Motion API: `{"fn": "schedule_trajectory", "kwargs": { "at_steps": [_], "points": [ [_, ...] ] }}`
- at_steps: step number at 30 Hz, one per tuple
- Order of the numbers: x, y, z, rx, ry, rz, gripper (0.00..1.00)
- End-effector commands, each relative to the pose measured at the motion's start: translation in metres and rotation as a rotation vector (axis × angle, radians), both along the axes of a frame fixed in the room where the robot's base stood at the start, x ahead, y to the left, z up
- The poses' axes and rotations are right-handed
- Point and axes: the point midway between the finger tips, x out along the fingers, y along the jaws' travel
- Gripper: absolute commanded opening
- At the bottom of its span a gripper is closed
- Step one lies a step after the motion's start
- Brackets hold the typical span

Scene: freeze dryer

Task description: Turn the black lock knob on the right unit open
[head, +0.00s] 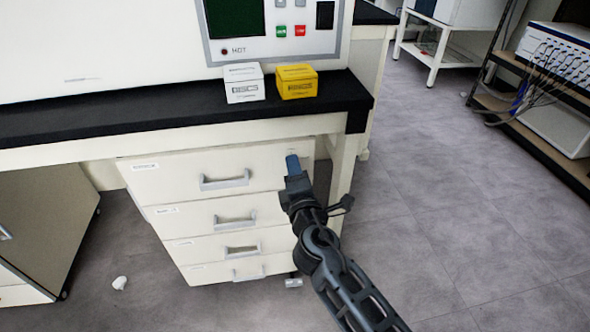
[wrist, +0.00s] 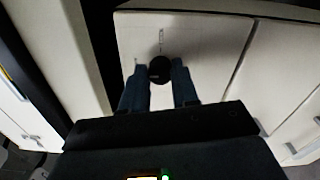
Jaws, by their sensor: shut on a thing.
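The right unit (head: 165,185) is a white drawer cabinet under the bench, with several grey-handled drawers. The black lock knob (wrist: 160,67) is round and sits on the white top-drawer front in the wrist view, with small markings above it. My gripper (head: 293,163) is at the right part of the top drawer in the head view, where its blue fingers hide the knob. In the wrist view the two blue fingers (wrist: 159,78) stand on either side of the knob, shut on it. The knob's turn angle cannot be told.
The black bench top (head: 190,117) overhangs the unit. A white box (head: 244,88) and a yellow box (head: 297,84) stand on it by a machine with a panel (head: 270,45). A bench leg (head: 341,185) is close right of my gripper.

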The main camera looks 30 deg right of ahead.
Motion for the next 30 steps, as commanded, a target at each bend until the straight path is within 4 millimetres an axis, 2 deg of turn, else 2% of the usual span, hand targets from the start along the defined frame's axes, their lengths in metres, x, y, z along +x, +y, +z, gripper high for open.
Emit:
{"fn": "schedule_trajectory", "kwargs": {
  "at_steps": [3,4,11,20,23,30],
  "points": [
    [0.000,0.001,-0.001,0.000,0.002,0.003,0.00],
    [0.000,0.001,-0.001,0.000,0.002,0.003,0.31],
    [0.000,0.001,-0.001,0.000,0.001,0.001,0.53],
    [-0.002,0.001,-0.001,0.000,0.001,0.001,0.55],
    [-0.012,0.005,-0.001,0.001,0.002,0.001,0.55],
    [-0.049,0.018,-0.002,0.001,0.002,0.002,0.55]
  ]
}}
